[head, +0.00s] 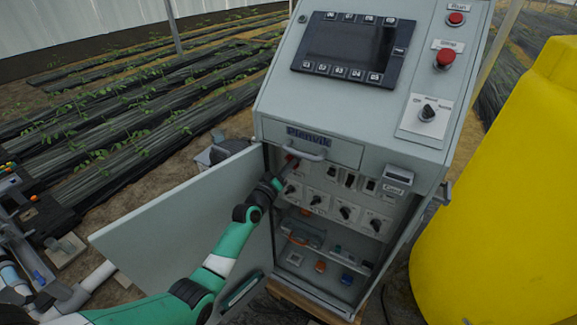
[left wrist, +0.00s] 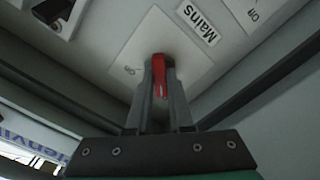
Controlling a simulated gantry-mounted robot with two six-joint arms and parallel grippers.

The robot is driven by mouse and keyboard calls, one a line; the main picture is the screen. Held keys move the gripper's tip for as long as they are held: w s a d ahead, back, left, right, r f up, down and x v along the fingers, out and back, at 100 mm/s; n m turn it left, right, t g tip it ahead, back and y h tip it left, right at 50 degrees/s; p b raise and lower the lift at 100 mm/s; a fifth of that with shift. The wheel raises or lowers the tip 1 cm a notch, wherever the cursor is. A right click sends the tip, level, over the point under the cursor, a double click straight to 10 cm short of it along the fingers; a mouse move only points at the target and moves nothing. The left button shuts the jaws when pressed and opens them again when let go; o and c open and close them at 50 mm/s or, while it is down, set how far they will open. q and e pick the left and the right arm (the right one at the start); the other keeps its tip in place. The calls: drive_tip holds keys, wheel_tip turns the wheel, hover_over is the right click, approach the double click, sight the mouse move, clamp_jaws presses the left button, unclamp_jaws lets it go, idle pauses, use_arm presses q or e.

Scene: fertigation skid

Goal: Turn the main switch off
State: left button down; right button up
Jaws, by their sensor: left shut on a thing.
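The main switch (left wrist: 159,72) has a red handle on a pale square plate (left wrist: 140,42), beside a label reading "Mains" in the left wrist view. It sits in the upper left of the open cabinet compartment in the head view, mostly hidden there by my gripper. My left gripper (head: 285,170) reaches into the compartment. Its fingers are shut on the red handle, one on each side, as the left wrist view shows (left wrist: 162,100). The small lettering on the plate is too blurred to read surely. My right gripper is not in view.
Several other switches (head: 345,212) line the panel right of the gripper. A drawer-like front with a handle (head: 308,154) overhangs the opening. A yellow tank (head: 500,200) stands close on the right.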

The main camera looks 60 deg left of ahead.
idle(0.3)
use_arm(q)
drive_tip(key=c, duration=0.8)
unclamp_jaws()
drive_tip(key=p+v, duration=0.3)
drive_tip(key=v, duration=0.8)
drive_tip(key=shift+s+d, duration=0.2)
drive_tip(key=shift+s, duration=0.1)
